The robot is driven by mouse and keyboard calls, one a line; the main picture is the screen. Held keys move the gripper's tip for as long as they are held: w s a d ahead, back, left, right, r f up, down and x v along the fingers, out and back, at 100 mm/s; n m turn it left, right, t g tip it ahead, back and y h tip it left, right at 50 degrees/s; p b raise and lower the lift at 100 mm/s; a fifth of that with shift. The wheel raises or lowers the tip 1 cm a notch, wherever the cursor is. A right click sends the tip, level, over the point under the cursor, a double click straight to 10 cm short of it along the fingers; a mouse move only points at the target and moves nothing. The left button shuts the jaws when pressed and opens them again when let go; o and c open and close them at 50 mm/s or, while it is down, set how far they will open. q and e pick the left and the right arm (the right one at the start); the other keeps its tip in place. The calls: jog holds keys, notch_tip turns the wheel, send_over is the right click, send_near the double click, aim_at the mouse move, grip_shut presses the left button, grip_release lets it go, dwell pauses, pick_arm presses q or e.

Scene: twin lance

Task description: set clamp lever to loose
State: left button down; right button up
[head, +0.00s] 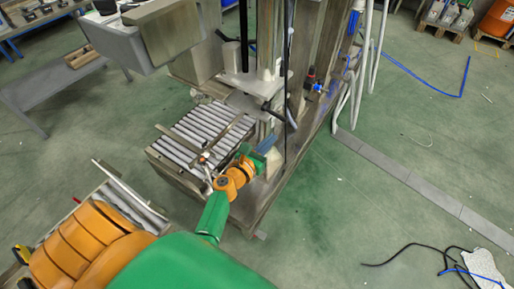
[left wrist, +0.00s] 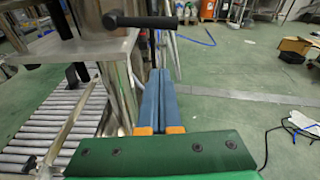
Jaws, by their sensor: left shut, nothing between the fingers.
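A black lever with a rounded bar handle (left wrist: 140,20) shows at the top of the left wrist view, beside a metal post. I take it for the clamp lever; its setting cannot be told. My left gripper (left wrist: 160,73) has its two blue fingers together with nothing between them. The fingertips lie just below the lever handle in the picture; whether they touch it cannot be told. In the head view my left gripper (head: 266,144) is beside the machine's metal column, close to dark parts. My right gripper is in neither view.
A roller conveyor (head: 205,135) runs to the left of the gripper. The machine's metal frame (head: 295,150) stands close behind and right of it. White hoses (head: 360,80) hang at the back. The green floor (head: 360,190) at right is mostly open, with black cable (head: 420,248) near the front.

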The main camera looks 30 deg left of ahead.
pick_arm(q)
jog(key=s, duration=0.2)
jog(key=s+r, duration=0.1)
jog(key=s, duration=0.2)
jog(key=shift+s+d, duration=0.1)
jog(key=shift+s, duration=0.1)
jog(key=shift+r, duration=0.1)
jog(key=shift+d, duration=0.1)
